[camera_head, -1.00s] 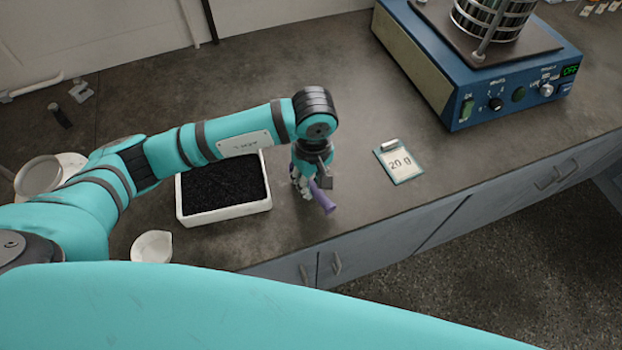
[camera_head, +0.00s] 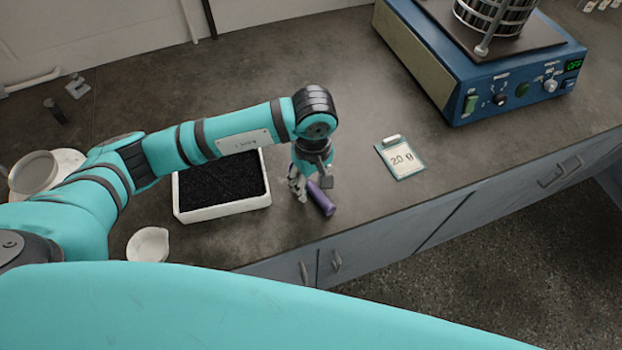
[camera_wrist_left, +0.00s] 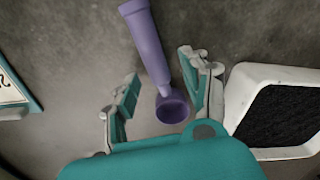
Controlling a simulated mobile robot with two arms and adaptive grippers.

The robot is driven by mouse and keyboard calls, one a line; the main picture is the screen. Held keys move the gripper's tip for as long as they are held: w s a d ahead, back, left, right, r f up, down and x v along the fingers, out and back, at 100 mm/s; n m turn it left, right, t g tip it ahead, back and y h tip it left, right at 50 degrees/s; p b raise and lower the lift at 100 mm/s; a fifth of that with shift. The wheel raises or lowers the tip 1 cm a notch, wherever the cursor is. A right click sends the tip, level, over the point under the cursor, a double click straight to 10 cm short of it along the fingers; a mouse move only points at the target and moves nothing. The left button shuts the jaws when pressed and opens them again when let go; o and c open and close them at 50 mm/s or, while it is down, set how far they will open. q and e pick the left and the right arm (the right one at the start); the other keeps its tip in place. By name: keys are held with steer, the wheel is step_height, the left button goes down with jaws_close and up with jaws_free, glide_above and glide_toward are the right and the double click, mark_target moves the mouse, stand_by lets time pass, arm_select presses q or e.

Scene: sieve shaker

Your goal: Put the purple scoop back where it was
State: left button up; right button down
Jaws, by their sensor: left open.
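My left gripper (camera_head: 301,188) is open above the scoop, pointing down. In the left wrist view its two fingers (camera_wrist_left: 163,97) stand apart on either side of the scoop, with a gap on each side. My right gripper is not seen.
The white tray (camera_head: 223,215) of black grains is close on the left. A small white dish (camera_head: 148,245) sits near the front edge. A "20 g" card (camera_head: 401,158) lies to the right. The blue shaker (camera_head: 480,95) stands at the back right. Bench between is clear.

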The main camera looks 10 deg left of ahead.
arm_select(q)
step_height(320, 180, up, 12)
steer(key=shift+d, duration=0.15)
stand_by(0.3)
